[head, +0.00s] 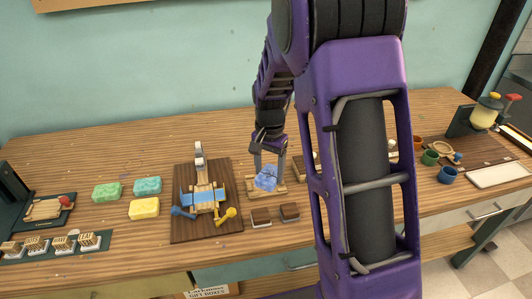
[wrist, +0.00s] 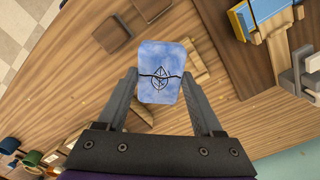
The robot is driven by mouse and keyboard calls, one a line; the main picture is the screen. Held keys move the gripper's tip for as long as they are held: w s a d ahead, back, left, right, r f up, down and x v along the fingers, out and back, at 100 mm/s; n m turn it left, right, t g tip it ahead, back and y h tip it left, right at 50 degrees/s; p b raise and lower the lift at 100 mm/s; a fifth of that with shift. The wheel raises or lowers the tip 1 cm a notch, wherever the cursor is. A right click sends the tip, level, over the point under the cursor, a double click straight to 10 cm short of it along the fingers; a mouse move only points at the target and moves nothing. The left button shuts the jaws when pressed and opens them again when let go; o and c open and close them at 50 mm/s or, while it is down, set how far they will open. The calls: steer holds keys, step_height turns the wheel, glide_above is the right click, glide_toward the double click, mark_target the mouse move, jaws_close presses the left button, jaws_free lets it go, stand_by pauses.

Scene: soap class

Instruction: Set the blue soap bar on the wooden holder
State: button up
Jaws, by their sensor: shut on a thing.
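The blue soap bar (head: 266,178) is between the fingers of my gripper (head: 268,171), which is shut on it. In the wrist view the bar (wrist: 160,66) shows a dark leaf mark and a dark line across it, with a finger at each side. The light wooden holder (head: 279,188) is at the bar in the head view, partly hidden by it. In the wrist view, wooden pieces of the holder (wrist: 197,72) show beside and beyond the bar. I cannot tell whether the bar touches the holder.
Two brown-topped blocks (head: 260,217) (head: 290,211) lie in front. A dark board (head: 180,232) with a wooden device and blue strip is left. Green (head: 106,192), teal (head: 147,185) and yellow (head: 144,208) bars lie farther left. Cups (head: 447,175) stand right. My arm hides part of the table.

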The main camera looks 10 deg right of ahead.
mark_target(265, 172)
steer(key=m, duration=0.1)
steer(key=w+m, duration=0.1)
steer(key=m, duration=0.1)
steer(key=w+m, duration=0.1)
steer(key=shift+w+r+m, duration=0.1)
steer(key=shift+r+m, duration=0.2)
steer(key=f+m+b, duration=0.1)
steer(key=w+f+m+b, duration=0.1)
steer(key=m, duration=0.1)
steer(key=w+f+m, duration=0.1)
steer(key=f+m, duration=0.1)
steer(key=shift+b, duration=0.4)
steer(key=shift+w+f+b, duration=0.1)
steer(key=shift+f+b, duration=0.2)
steer(key=shift+f, duration=0.4)
steer(key=shift+f, duration=0.55)
stand_by(1.4)
steer(key=o, duration=1.5)
